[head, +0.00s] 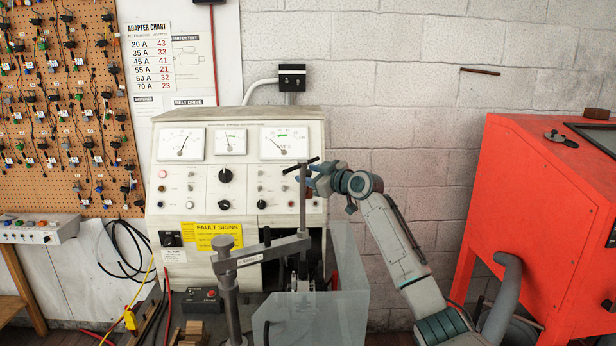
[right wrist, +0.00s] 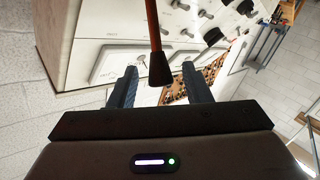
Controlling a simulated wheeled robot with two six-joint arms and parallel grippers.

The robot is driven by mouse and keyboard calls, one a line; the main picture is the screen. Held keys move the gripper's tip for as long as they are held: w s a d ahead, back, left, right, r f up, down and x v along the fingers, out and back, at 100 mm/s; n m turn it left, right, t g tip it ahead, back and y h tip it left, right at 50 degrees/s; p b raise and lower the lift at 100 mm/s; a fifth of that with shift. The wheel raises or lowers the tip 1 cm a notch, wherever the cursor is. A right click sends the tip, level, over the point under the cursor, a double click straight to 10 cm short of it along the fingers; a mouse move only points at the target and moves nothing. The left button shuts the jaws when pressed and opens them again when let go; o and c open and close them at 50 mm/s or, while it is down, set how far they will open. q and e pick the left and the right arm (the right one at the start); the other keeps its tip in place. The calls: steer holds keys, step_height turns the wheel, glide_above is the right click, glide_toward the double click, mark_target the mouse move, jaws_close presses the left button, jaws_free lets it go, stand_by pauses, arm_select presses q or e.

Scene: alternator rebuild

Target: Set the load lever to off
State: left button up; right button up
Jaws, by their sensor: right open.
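The cream test bench (head: 165,230) stands at the centre of the head view, with gauges and several knobs. No lever marked load is readable. In the right wrist view my right gripper (right wrist: 159,68) is open. A thin reddish-brown rod with a black end (right wrist: 160,70) shows between its fingers. I cannot tell whether it is the load lever or whether it is touched. My left gripper is out of view.
A clear guard (head: 345,300) stands around the front right of the bench. A grey clamp arm (head: 262,250) on a post is in front of the panel. A red cabinet (head: 530,220) stands at the right. Cables (head: 125,250) hang at the left.

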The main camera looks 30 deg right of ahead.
steer(key=f+b+v, duration=0.1)
steer(key=b+v, duration=0.3)
steer(key=v, duration=0.6)
steer(key=shift+r, duration=0.4)
steer(key=shift+d+f, duration=0.1)
